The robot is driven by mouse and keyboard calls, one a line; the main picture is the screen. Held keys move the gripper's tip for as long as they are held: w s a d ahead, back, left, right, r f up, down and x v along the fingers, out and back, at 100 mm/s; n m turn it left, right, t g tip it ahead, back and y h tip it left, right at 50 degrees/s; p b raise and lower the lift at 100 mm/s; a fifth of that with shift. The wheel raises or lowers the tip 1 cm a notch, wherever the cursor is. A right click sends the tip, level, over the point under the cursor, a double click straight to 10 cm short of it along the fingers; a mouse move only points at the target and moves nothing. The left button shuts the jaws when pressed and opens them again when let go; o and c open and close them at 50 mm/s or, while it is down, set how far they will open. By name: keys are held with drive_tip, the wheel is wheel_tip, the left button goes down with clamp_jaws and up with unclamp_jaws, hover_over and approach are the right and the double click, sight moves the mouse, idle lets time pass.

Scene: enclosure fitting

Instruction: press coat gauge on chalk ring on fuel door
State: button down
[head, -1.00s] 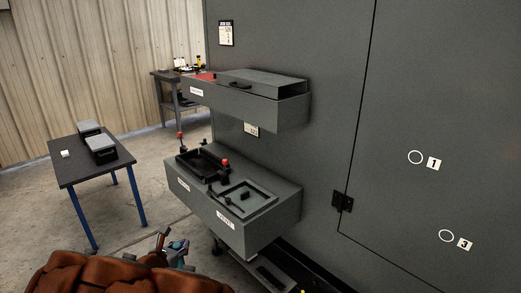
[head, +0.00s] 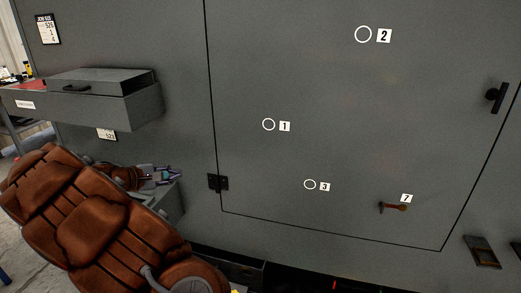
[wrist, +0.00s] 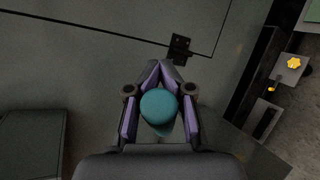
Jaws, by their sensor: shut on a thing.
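The fuel door (head: 330,90) is a large grey panel outlined by a dark seam. It carries chalk rings beside number tags: ring 1 (head: 268,118), ring 2 (head: 357,36) and ring 3 (head: 304,184). My gripper (head: 168,175) is at the lower left, left of the door's hinge and apart from every ring. In the wrist view my gripper (wrist: 160,72) is shut on a rounded teal thing (wrist: 159,106), which I take to be the coat gauge. Its working face is hidden.
A black hinge (head: 218,183) and a handle (head: 496,97) stand out from the door. A grey drawer unit (head: 120,105) juts out at left. The door front is otherwise clear.

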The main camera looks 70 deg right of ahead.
drive_tip(key=s+d+r+m+g+y, duration=0.25)
drive_tip(key=s+d+m, duration=0.2)
drive_tip(key=s, duration=0.35)
drive_tip(key=s+d+r+m+g+y, duration=0.1)
drive_tip(key=s+d+r+m+g, duration=0.25)
drive_tip(key=s+m, duration=0.35)
drive_tip(key=s+d+r+m+g+y, duration=0.2)
drive_tip(key=s+d+m+g, duration=0.15)
drive_tip(key=s, duration=0.65)
drive_tip(key=w+d+p, duration=0.1)
drive_tip(key=d+p, duration=0.3)
drive_tip(key=d, duration=0.3)
drive_tip(key=shift+d+h, duration=0.25)
drive_tip(key=shift+h, duration=0.1)
drive_tip(key=shift+s+r+b, duration=0.1)
drive_tip(key=shift+s+b, duration=0.05)
drive_tip(key=shift+b, duration=0.15)
drive_tip(key=shift+d+r+b, duration=0.1)
drive_tip(key=shift+d+b, duration=0.1)
drive_tip(key=shift+b, duration=0.3)
idle(1.3)
drive_tip(key=shift+a, duration=0.15)
idle(0.5)
